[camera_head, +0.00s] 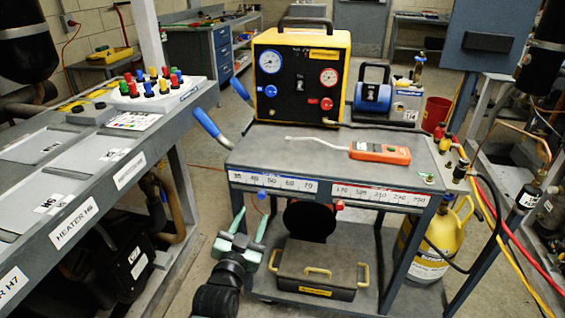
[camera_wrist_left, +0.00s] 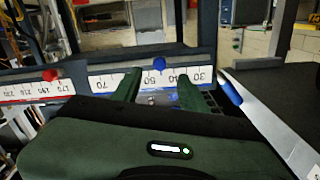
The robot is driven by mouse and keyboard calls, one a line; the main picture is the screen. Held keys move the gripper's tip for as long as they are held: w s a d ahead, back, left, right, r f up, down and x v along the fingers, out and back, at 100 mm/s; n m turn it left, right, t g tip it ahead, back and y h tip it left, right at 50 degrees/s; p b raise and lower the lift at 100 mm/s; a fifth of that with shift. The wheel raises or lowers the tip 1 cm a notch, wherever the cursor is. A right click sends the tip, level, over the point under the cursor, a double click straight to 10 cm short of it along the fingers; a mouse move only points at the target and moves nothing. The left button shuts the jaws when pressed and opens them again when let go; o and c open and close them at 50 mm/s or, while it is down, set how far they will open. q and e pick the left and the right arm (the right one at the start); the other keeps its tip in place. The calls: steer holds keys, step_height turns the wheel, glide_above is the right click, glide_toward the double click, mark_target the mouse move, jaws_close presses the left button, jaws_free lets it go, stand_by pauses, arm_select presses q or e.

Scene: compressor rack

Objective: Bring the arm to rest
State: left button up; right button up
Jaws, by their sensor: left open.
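My left gripper (camera_head: 253,213) is low in front of the cart (camera_head: 245,155), below the cart's scale strip (camera_head: 275,182). Its two green fingers stand apart with nothing between them. In the left wrist view the open fingers (camera_wrist_left: 160,82) point at the scale, close to a blue knob (camera_wrist_left: 160,64). The knob lies beyond the fingertips and shows no contact. The same blue knob (camera_head: 262,193) and a red knob (camera_head: 339,204) sit below the scales in the head view. My right gripper is not in view.
A yellow-and-black gauge unit (camera_head: 300,75) and an orange handheld meter (camera_head: 380,153) are on the cart top. A dark case (camera_head: 318,268) is on its lower shelf. A heater bench (camera_head: 130,175) stands left. A yellow cylinder (camera_head: 435,245) and hoses are right.

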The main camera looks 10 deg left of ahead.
arm_select(q)
steer(key=s+f+g, duration=0.4)
steer(key=s+f, duration=0.3)
steer(key=f, duration=0.4)
steer(key=s+f+g, duration=0.3)
steer(key=s+f, duration=0.3)
steer(key=f, duration=0.5)
steer(key=s+f+g, duration=0.4)
steer(key=s+f, duration=0.3)
steer(key=f, duration=0.4)
steer(key=s+a+f+n+g, duration=0.1)
steer(key=s+f+g, duration=0.3)
steer(key=s, duration=0.5)
steer(key=s+a+f+g, duration=0.1)
steer(key=s+a+f, duration=0.1)
steer(key=s+f, duration=0.5)
steer(key=s+a+r+g+p, duration=0.1)
steer(key=s+a+r+p, duration=0.1)
steer(key=s+p, duration=1.3)
steer(key=shift+s+a+r+y, duration=0.15)
steer(key=shift+s+r+y, duration=0.2)
steer(key=shift+s, duration=0.25)
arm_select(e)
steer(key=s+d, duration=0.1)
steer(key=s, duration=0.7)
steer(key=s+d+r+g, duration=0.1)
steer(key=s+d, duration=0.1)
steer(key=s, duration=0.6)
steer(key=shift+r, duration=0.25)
